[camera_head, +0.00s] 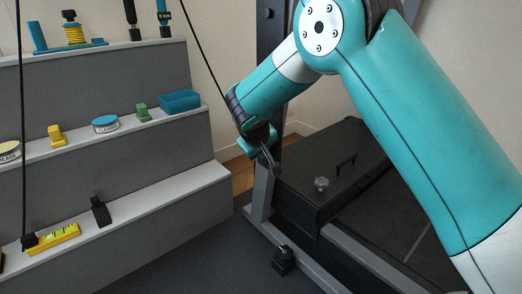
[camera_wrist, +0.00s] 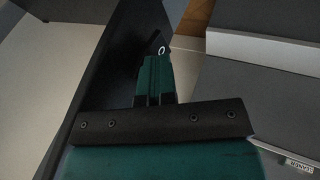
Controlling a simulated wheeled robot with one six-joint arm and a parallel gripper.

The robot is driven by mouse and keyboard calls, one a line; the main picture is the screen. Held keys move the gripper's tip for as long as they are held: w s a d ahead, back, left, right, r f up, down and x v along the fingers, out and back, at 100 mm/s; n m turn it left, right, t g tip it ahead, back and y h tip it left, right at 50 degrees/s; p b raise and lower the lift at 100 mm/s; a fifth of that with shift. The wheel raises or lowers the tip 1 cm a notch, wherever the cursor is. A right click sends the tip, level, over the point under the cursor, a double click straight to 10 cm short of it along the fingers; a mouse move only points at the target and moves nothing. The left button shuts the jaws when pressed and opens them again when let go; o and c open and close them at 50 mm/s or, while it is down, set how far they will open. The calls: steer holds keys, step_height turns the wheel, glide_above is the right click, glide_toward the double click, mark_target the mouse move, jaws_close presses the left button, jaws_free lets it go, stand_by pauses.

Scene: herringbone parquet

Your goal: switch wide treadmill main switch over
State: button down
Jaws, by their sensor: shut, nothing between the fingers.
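The treadmill (camera_head: 355,165) stands at the right of the head view, with a dark motor cover and grey frame. A grey knob (camera_head: 320,184) and a black handle (camera_head: 345,162) sit on the cover. I cannot tell which part is the main switch. My gripper (camera_head: 268,158) is shut and empty, pointing down in front of the treadmill's upright, left of the cover. In the wrist view my gripper (camera_wrist: 155,78) is shut beside a long black panel (camera_wrist: 95,80). A small dark piece with a pale ring (camera_wrist: 161,48) shows at its tips; whether they touch is unclear.
A grey stepped shelf (camera_head: 115,82) fills the left, carrying a yellow level (camera_head: 53,238), a blue bin (camera_head: 180,101) and several small items. A black object (camera_head: 284,259) is at the frame's foot. Dark floor (camera_head: 205,262) is clear between shelf and treadmill.

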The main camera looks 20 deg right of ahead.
steer(key=shift+r, duration=0.35)
steer(key=a+f+p+v, duration=0.1)
steer(key=a+p+v, duration=0.1)
steer(key=p+v, duration=0.5)
steer(key=v, duration=0.5)
steer(key=shift+s+a+r+p, duration=0.2)
steer(key=shift+a+r+p, duration=0.1)
steer(key=shift+p, duration=0.1)
steer(key=shift+f, duration=0.1)
steer(key=f+b, duration=0.1)
steer(key=b, duration=0.4)
steer(key=shift+s+a+f+y, duration=0.1)
steer(key=shift+s+f+y, duration=0.05)
steer(key=shift+y, duration=0.15)
